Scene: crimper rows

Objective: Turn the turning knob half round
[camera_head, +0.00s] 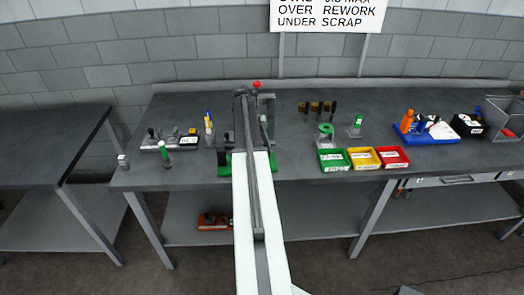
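A small red knob (256,84) tops a grey upright device (267,103) at the back of the workbench, just right of my arm's far end. I cannot tell for certain that it is the turning knob. My arm reaches over the bench and hides much of the device and its green base (225,170). My gripper (241,93) seems to be at the arm's far end, close to the left of the red knob. Its fingers are too small to make out, and I cannot tell whether it touches anything.
Right are green (334,161), yellow (363,158) and red (391,157) bins, a blue tray (440,133) and a grey crate (503,118).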

